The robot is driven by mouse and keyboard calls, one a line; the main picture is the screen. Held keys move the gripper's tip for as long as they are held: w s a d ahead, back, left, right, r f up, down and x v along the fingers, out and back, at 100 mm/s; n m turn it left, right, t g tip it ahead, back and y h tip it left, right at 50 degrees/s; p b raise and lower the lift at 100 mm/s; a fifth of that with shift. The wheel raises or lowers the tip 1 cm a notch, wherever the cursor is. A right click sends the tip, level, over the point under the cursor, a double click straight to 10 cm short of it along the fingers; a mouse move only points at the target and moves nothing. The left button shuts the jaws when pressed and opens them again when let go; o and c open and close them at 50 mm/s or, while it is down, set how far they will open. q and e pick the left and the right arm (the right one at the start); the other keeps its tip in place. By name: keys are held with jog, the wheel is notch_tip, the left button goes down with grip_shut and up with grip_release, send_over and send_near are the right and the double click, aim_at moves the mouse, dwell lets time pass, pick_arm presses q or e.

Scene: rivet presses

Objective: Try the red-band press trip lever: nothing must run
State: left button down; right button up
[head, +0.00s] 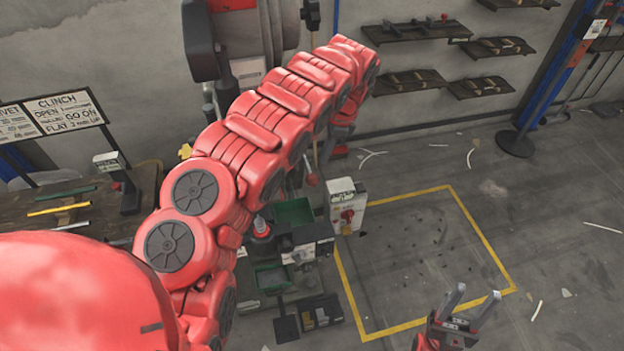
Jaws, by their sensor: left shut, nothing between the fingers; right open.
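The press (207,40) stands at the back wall, with a red band (232,4) at the top edge of the view. My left arm covers much of its middle and lower part. A red knob (312,180) on a thin rod, which may be the trip lever, shows just right of my arm. My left gripper (336,151) is small and partly hidden at the far end of my arm, near the knob. It is shut and empty; I cannot tell whether it touches the lever. My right gripper (477,303) is open and empty at the bottom right, above the floor.
A pale box with a red switch (348,215) stands beside green bins (293,212). A yellow-outlined floor area (420,260) is clear except for small bits. A bench (85,215) with signs is at left; wall shelves (415,30) and a blue post (560,70) are behind.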

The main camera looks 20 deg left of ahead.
aim_at(315, 176)
pick_arm(q)
jog(key=shift+s+a+r, duration=0.15)
jog(key=shift+s+r, duration=0.05)
jog(key=shift+s, duration=0.05)
jog(key=shift+f, duration=0.1)
jog(key=shift+b+x, duration=0.4)
jog(key=shift+x, duration=3)
